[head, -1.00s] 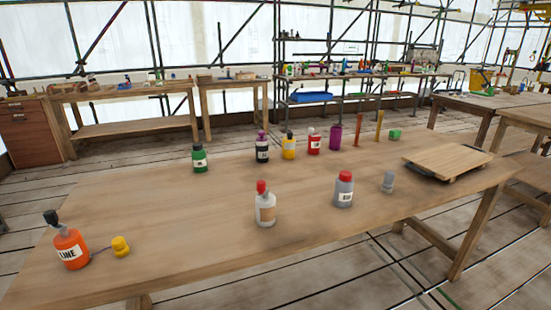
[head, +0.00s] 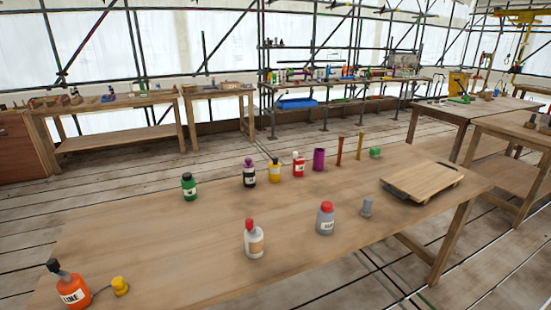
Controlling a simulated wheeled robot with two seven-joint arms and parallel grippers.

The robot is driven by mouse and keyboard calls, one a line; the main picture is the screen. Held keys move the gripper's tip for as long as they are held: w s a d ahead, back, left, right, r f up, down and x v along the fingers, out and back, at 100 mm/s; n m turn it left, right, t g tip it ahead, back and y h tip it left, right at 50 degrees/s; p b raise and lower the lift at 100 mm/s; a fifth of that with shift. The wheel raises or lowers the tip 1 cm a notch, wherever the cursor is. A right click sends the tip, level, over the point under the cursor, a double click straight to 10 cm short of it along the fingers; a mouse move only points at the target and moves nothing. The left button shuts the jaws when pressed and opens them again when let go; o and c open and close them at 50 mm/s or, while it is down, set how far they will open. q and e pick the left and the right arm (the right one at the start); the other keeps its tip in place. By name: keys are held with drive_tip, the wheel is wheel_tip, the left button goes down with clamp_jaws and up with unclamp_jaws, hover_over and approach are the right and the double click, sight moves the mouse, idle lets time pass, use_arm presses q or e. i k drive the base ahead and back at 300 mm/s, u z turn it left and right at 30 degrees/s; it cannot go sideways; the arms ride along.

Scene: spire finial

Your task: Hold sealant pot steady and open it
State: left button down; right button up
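Several capped bottles and pots stand upright on the wooden table; I cannot tell from labels which is the sealant pot. A grey pot with a red cap (head: 325,220) and a white bottle with a red cap (head: 253,242) stand toward the front edge. Behind them are a green bottle with a black cap (head: 189,188), a dark bottle with a purple cap (head: 249,175), a yellow bottle (head: 274,172) and a red bottle with a white label (head: 298,167). An orange bottle labelled "LINE" (head: 72,289) is at the near left. Neither gripper is in view.
The wooden table (head: 170,240) has clear room at its left middle. A small yellow item (head: 120,287) lies by the orange bottle. A purple cup (head: 319,160), two thin upright sticks, a small grey piece (head: 367,207) and a raised wooden board (head: 422,182) are toward the right.

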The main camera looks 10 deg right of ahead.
sight(325, 220)
drive_tip(key=z, duration=2.2)
drive_tip(key=i, duration=3)
drive_tip(key=u, duration=4)
